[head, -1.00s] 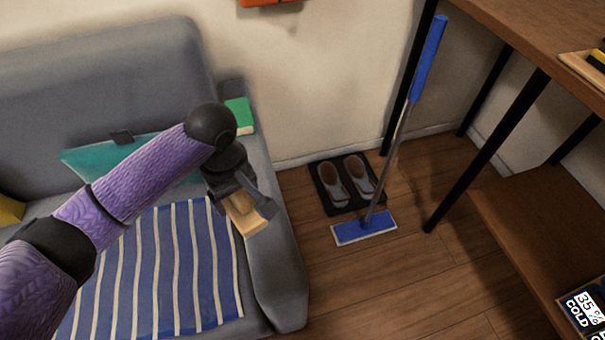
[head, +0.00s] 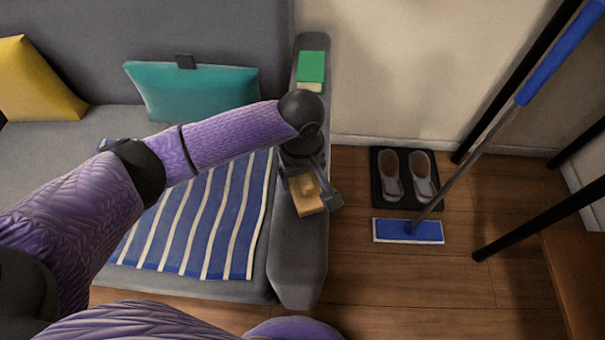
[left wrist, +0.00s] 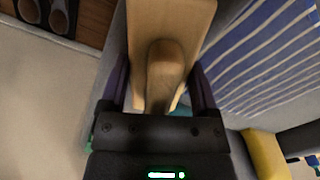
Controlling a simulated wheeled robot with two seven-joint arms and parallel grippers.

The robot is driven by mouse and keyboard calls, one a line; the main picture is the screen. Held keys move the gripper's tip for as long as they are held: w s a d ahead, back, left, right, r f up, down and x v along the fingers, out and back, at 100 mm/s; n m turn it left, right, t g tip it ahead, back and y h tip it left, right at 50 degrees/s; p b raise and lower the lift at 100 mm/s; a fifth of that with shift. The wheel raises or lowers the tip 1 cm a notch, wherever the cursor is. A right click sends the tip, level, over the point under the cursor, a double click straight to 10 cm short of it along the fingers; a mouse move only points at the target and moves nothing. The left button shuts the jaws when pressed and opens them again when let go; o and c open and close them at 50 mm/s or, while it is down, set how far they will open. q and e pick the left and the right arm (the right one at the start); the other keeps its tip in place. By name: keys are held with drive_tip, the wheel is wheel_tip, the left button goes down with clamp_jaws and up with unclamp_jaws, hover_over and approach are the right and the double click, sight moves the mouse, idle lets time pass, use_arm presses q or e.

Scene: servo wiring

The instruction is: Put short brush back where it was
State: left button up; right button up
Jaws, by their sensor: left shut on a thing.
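The short brush (head: 308,196) is a light wooden block with a rounded wooden handle. My left gripper (head: 314,186) is shut on it and holds it over the grey sofa's right armrest (head: 297,270). In the left wrist view the brush (left wrist: 168,75) lies between the two dark fingers (left wrist: 160,92), its handle toward the camera. I cannot tell how high it is above the armrest. My right gripper is not in view.
A green book (head: 311,67) lies at the armrest's back. A blue striped blanket (head: 205,225) covers the seat. Teal (head: 195,92) and yellow (head: 35,80) cushions stand behind. Slippers on a black mat (head: 384,203) and a blue mop (head: 408,230) occupy the floor at right.

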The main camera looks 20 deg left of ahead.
use_arm(q)
drive_tip(key=o, duration=1.2)
drive_tip(key=shift+c, duration=0.2)
drive_tip(key=shift+o, duration=0.7)
wheel_tip(320, 180, up, 12)
drive_tip(key=p, duration=0.8)
drive_tip(key=shift+r+p, duration=0.15)
drive_tip(key=shift+p, duration=0.15)
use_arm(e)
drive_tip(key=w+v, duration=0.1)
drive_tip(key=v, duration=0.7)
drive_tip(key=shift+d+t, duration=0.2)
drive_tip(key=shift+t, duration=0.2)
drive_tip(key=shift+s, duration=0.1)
